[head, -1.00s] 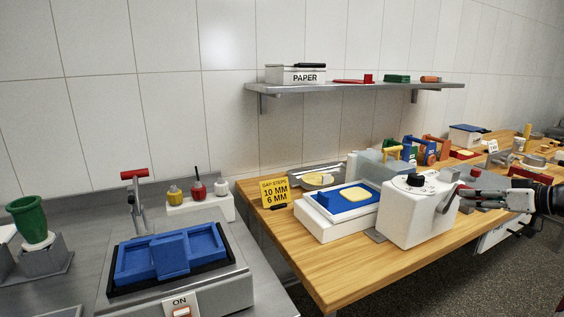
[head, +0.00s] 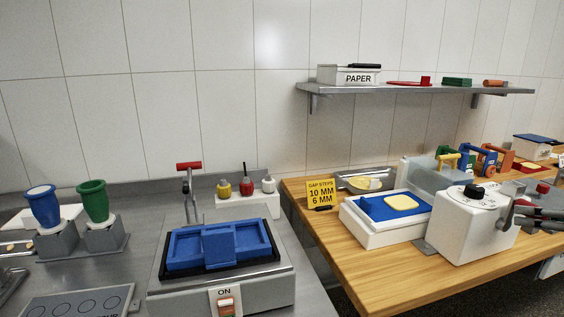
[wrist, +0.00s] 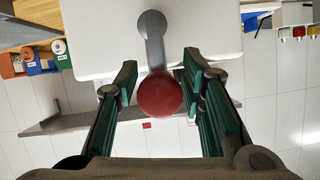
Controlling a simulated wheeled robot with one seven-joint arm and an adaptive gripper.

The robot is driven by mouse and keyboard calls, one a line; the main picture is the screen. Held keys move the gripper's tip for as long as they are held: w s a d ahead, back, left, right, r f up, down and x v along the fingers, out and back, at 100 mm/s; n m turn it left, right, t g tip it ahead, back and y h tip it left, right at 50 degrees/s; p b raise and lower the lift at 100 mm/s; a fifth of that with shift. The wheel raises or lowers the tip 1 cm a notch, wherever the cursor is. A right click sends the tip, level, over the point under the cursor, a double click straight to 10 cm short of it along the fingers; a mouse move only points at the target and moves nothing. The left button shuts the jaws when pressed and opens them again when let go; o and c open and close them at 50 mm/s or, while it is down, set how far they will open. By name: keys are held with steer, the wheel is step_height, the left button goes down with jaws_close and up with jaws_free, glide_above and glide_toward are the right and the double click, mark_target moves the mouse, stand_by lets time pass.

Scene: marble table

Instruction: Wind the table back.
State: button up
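A white machine box (head: 474,224) with a black dial on top stands on the wooden table. Its grey crank arm (wrist: 153,38) ends in a round red knob (wrist: 159,95). My gripper (wrist: 160,76) has its green-padded fingers on both sides of the knob, with gaps visible. In the head view my gripper (head: 535,213) is at the right edge, beside the box's crank side, and partly cut off.
A yellow sign (head: 321,194) reads "GAP STEPS 10 MM 6 MM". A grey unit with a blue tray (head: 185,249) and an ON switch (head: 226,304) stands at left. A wall shelf (head: 420,89) hangs above. The wooden front is clear.

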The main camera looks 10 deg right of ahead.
steer(key=shift+o, duration=0.7)
steer(key=shift+r, duration=0.1)
steer(key=v, duration=0.7)
steer(key=shift+s+d, duration=0.1)
